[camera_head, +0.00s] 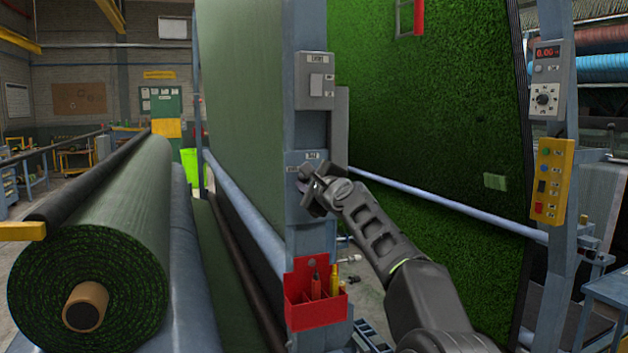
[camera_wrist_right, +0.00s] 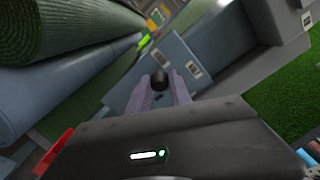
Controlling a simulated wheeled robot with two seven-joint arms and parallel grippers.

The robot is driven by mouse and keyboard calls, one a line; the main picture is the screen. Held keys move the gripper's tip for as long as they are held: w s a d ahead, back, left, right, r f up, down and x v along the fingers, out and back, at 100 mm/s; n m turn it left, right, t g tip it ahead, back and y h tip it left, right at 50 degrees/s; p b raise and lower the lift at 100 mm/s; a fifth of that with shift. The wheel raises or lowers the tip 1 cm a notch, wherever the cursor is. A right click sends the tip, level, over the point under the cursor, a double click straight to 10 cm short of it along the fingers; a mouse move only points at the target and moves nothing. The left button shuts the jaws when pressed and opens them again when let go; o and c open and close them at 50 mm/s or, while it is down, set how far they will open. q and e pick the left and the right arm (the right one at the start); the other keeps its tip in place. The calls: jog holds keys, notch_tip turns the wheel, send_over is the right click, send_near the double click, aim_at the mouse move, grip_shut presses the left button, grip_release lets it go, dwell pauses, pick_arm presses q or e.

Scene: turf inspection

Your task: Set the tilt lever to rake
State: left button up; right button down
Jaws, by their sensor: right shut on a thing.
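My right gripper (camera_head: 316,192) is at the front of the grey-blue upright post, at a small labelled plate (camera_head: 304,158). It hides most of what it holds in the head view. In the right wrist view, the fingers of the gripper (camera_wrist_right: 160,92) are on either side of a small black round knob (camera_wrist_right: 160,78), which I take to be the tilt lever's end. The gripper is shut on it. White labels (camera_wrist_right: 192,68) sit on the grey plate beside the knob; their words are too small to read. My left gripper is not in view.
A grey switch box (camera_head: 315,82) sits above on the post. A red tool holder (camera_head: 316,305) hangs below. A green turf roll (camera_head: 110,240) lies left. A hanging turf sheet (camera_head: 430,120) is behind my arm. A yellow button box (camera_head: 549,180) is on the right post.

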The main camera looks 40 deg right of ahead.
jog(key=shift+w+a+f+n, duration=0.15)
jog(key=shift+a+f+n, duration=0.1)
jog(key=shift+a+n, duration=0.2)
jog(key=shift+w+a+f+n, duration=0.2)
jog(key=shift+a+n, duration=0.15)
jog(key=shift+n, duration=0.2)
jog(key=c, duration=1.2)
grip_release()
jog(key=shift+o, duration=0.2)
jog(key=shift+s, duration=0.15)
jog(key=b+v, duration=0.2)
jog(key=v, duration=0.5)
jog(key=shift+s, duration=0.25)
jog(key=shift+a, duration=0.1)
